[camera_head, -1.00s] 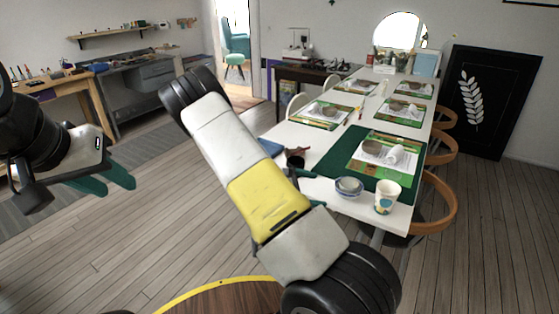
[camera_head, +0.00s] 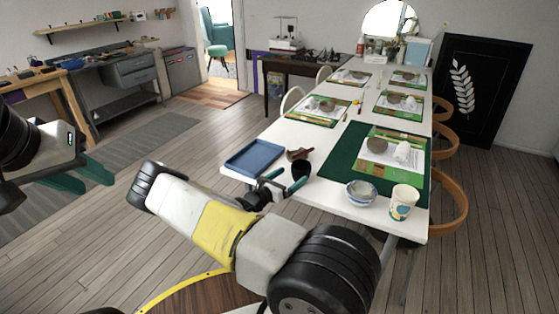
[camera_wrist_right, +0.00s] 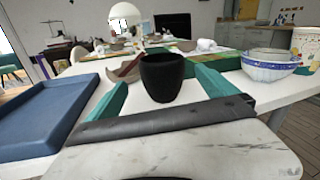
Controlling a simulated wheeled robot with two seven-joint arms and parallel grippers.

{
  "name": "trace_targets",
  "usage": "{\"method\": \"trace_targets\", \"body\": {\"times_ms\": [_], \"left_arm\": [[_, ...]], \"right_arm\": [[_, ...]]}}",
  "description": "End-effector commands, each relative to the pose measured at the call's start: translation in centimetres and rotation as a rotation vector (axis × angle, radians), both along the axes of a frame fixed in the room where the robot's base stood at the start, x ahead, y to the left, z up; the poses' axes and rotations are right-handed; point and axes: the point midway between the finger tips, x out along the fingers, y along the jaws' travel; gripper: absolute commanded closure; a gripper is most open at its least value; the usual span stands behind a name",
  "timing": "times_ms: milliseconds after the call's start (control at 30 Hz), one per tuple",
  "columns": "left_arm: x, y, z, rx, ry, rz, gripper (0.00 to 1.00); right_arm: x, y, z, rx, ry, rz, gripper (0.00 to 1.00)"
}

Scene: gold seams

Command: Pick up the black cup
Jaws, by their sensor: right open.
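The black cup (camera_head: 301,169) stands upright near the left edge of the white table (camera_head: 330,195). In the right wrist view the black cup (camera_wrist_right: 162,78) stands straight ahead, with one teal finger to each side of it. My right gripper (camera_head: 290,179) is open at the table edge, its fingertips beside the cup. I see no clear contact, and how deep the cup sits between the fingers is hard to tell. My left gripper (camera_head: 98,183) is open and empty, away from the table at the left.
A blue tray (camera_head: 254,157) lies left of the cup, and a brown object (camera_head: 298,153) lies just behind it. A patterned bowl (camera_head: 361,193) and a white patterned cup (camera_head: 404,202) stand to the right. A green placemat (camera_head: 343,158) lies beside the cup.

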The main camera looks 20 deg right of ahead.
Motion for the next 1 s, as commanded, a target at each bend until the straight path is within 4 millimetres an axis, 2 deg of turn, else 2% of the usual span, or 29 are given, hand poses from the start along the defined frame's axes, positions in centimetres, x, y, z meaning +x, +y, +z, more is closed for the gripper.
{"method": "trace_targets", "body": {"times_ms": [267,500,767,1000], "left_arm": [[0.0,0.0,0.0,0.000,0.000,0.000,0.64],[0.0,0.0,0.0,0.000,0.000,0.000,0.64],[0.0,0.0,0.0,0.000,0.000,0.000,0.64],[0.0,0.0,0.0,0.000,0.000,0.000,0.64]], "right_arm": [[1.0,-2.6,-0.1,0.000,-0.001,-0.003,0.03],[2.4,-5.8,-0.2,0.003,-0.002,-0.003,0.03],[2.6,-6.3,-0.1,0.001,-0.002,-0.002,0.03],[2.6,-6.2,-0.1,0.001,-0.002,-0.002,0.50]]}}
